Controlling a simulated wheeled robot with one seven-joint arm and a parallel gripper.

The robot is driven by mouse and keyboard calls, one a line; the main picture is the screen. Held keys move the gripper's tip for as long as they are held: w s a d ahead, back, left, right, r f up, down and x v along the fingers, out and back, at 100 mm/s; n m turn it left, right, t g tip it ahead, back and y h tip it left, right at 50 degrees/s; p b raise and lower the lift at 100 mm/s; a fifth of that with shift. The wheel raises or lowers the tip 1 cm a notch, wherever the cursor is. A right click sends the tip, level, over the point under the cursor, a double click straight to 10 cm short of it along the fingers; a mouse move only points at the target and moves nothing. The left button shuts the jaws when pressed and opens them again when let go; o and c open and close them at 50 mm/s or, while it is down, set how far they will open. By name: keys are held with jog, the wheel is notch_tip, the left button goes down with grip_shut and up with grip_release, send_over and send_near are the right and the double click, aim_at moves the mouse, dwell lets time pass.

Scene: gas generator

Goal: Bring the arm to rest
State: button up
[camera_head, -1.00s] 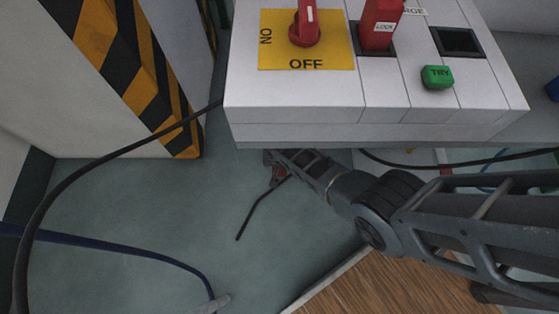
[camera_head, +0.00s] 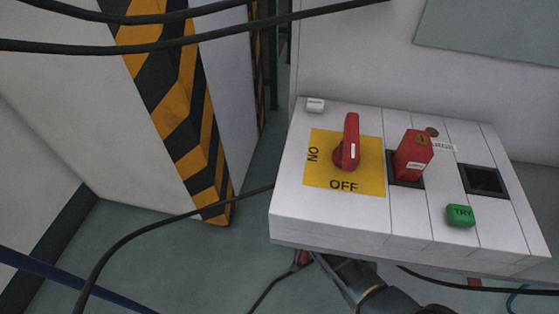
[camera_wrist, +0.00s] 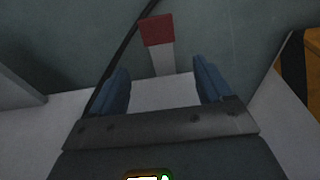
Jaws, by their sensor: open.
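My gripper shows in the wrist view (camera_wrist: 162,80). Its two blue fingers stand wide apart with nothing gripped. A red and white piece (camera_wrist: 158,42) lies beyond the fingertips, near the middle of the gap; how far off it is I cannot tell. In the head view, part of my arm (camera_head: 365,285) shows at the bottom, below the front edge of the white control panel (camera_head: 330,230). The gripper's fingers cannot be made out there.
The panel carries a red rotary switch (camera_head: 350,145) on a yellow plate, a red key-lock block (camera_head: 413,155) and a green TRY button (camera_head: 461,215). A striped post (camera_head: 190,110) stands left. A dark cable (camera_head: 135,232) crosses the floor; other cables hang across the top.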

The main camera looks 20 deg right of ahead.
jog(key=shift+s+f, duration=0.1)
jog(key=shift+s, duration=0.25)
jog(key=s+r+n+t, duration=0.1)
jog(key=s+r+t, duration=0.1)
jog(key=s, duration=0.5)
jog(key=s+r+n+t, duration=0.2)
jog(key=s+t, duration=0.1)
jog(key=s, duration=0.4)
jog(key=s+r+n+t+y, duration=0.1)
jog(key=s+r+t, duration=0.1)
jog(key=s+r, duration=0.5)
jog(key=s+r+n+t, duration=0.15)
jog(key=s+r, duration=0.25)
jog(key=r, duration=0.6)
jog(key=s+r+t+p, duration=0.2)
jog(key=r+p, duration=1)
jog(key=r, duration=1.2)
jog(key=s+r+n+t+p, duration=0.1)
jog(key=s+r+p, duration=0.3)
jog(key=r+p, duration=0.9)
notch_tip(320, 180, up, 12)
jog(key=shift+r+t, duration=0.2)
jog(key=shift+t, duration=0.65)
